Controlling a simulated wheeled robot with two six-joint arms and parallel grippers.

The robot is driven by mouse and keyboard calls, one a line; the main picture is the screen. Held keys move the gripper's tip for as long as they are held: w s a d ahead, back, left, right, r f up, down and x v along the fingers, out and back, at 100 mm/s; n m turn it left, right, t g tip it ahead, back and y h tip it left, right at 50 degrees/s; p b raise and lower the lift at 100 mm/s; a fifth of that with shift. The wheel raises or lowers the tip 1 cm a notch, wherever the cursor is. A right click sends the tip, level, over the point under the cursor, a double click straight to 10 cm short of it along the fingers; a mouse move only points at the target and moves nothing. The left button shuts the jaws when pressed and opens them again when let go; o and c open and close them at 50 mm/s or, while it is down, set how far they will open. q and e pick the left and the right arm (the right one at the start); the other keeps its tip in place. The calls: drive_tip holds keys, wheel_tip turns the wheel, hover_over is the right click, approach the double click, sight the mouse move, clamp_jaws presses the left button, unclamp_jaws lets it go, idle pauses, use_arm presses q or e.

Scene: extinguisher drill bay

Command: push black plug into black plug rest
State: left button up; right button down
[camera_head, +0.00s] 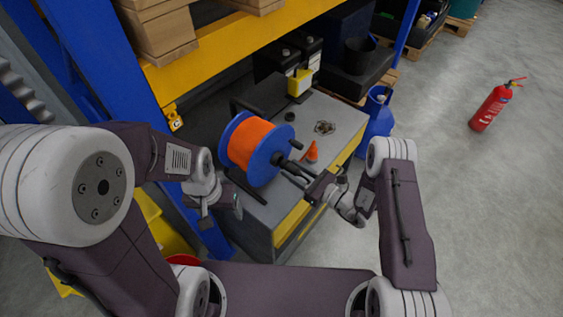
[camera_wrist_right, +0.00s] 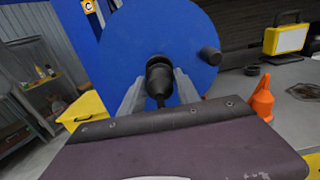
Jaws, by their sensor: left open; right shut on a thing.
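My right gripper (camera_head: 291,170) is shut on the black plug (camera_wrist_right: 159,82), with one finger on each side of it; both fingers also show in the wrist view. The black plug (camera_head: 278,158) points at the middle of the blue side of a cable reel (camera_head: 256,147) wound with orange cable. The black plug rest is not clearly distinguishable; the plug and gripper cover the reel's middle. I cannot tell whether the plug is seated. My left gripper (camera_head: 222,206) is open and empty, left of the reel and apart from it.
The reel stands on a grey workbench (camera_head: 340,113). A black knob (camera_wrist_right: 210,56) sticks out of the reel's side.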

sight(298, 173)
drive_tip(key=shift+v, duration=1.7)
